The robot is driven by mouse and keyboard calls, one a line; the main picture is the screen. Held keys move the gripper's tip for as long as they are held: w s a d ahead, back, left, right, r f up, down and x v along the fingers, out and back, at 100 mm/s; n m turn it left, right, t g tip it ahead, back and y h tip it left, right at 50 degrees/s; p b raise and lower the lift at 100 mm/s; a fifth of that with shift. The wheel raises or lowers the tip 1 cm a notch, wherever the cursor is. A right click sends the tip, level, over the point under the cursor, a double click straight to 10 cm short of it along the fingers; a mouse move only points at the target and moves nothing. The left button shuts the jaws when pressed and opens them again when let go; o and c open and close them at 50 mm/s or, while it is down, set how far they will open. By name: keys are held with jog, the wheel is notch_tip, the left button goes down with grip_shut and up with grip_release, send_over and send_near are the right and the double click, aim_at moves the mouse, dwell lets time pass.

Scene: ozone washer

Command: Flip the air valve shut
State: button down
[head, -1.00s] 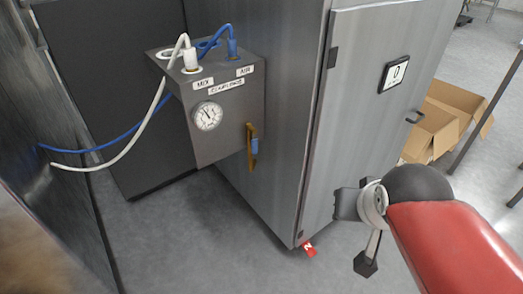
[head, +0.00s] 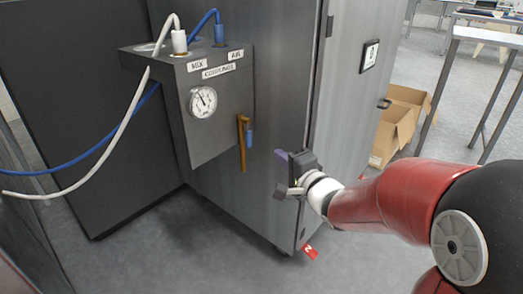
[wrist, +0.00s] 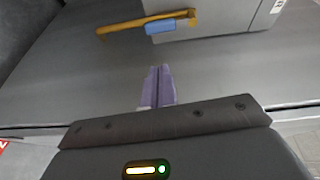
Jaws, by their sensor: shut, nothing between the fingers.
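The air valve's orange handle (head: 242,150) hangs down, close to vertical, on the right side of the grey control box (head: 202,105). A blue piece (head: 249,139) sits beside it. In the wrist view the handle (wrist: 140,23) lies across the top of the picture, with the blue piece (wrist: 166,26) just below it. My gripper (head: 281,158) is to the right of the handle and apart from it, in front of the cabinet. Its purple fingers (wrist: 156,85) are together and empty, pointing toward the handle. How the handle joins the box is too small to tell.
The box carries a round gauge (head: 203,102) and white and blue hoses (head: 204,24) plugged into its top. The tall grey cabinet (head: 280,80) stands right behind the valve. Open cardboard boxes (head: 398,120) and a table (head: 485,37) are at the right. The floor in front is clear.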

jog(key=shift+s+a+f+y, duration=0.1)
jog(key=shift+a+f+y, duration=0.05)
jog(key=shift+a+y, duration=0.2)
jog(key=b+x, duration=0.1)
jog(key=x, duration=0.9)
jog(key=shift+a+m, duration=0.15)
jog(key=shift+m, duration=0.15)
